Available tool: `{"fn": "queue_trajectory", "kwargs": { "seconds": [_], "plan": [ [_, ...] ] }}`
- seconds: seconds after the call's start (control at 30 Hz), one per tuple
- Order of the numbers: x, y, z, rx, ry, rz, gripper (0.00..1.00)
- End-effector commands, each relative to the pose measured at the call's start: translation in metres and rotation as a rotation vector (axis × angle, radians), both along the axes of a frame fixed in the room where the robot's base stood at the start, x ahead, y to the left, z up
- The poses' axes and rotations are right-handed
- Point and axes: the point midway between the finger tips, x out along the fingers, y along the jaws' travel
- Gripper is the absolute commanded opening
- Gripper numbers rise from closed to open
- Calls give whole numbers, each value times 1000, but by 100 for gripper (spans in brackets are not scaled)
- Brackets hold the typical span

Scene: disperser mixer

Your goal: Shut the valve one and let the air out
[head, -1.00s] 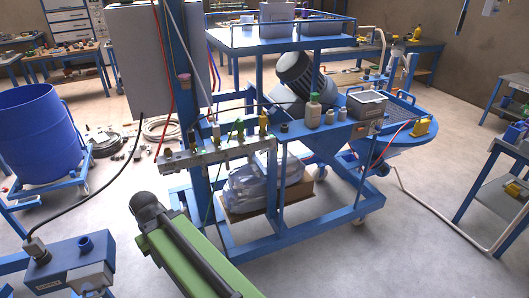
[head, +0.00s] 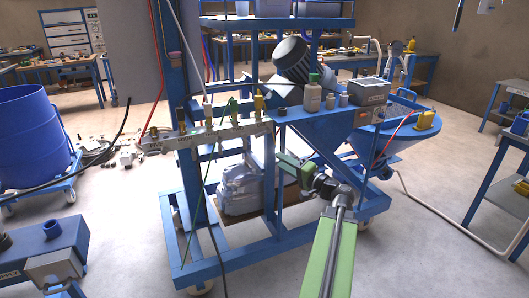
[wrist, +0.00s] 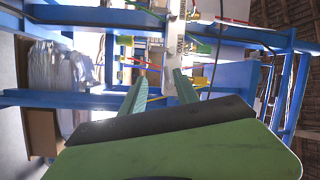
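A grey valve manifold (head: 208,133) is fixed across the front of the blue frame, with several small fittings along its top and small labels on its face. One fitting is yellow (head: 258,103) at its right end, and one is green (head: 233,106). I cannot read which is valve one. The pale manifold (wrist: 174,28) also appears in the wrist view, standing on end. My gripper (head: 281,158) is below and right of the manifold in the head view, apart from it. In the wrist view my gripper (wrist: 159,74) has its two fingers spread and empty.
Blue frame bars (wrist: 60,98) cross the wrist view near my fingers. A green hose (head: 207,175) hangs from the manifold. A bottle (head: 312,95) and a grey box (head: 369,91) stand on the shelf to the right.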

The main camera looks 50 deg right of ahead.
Motion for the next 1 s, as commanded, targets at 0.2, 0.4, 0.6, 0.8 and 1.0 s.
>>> {"fn": "queue_trajectory", "kwargs": {
  "seconds": [0.2, 0.4, 0.6, 0.8, 1.0],
  "plan": [
    [-30, -30, 9, 16, -71, -76, 37],
    [-10, -32, 13, 16, -70, -72, 37],
    [39, -38, 19, 16, -68, -69, 37],
    [89, -43, 25, 15, -67, -70, 37],
    [127, -47, 29, 16, -68, -71, 37]
  ]
}}
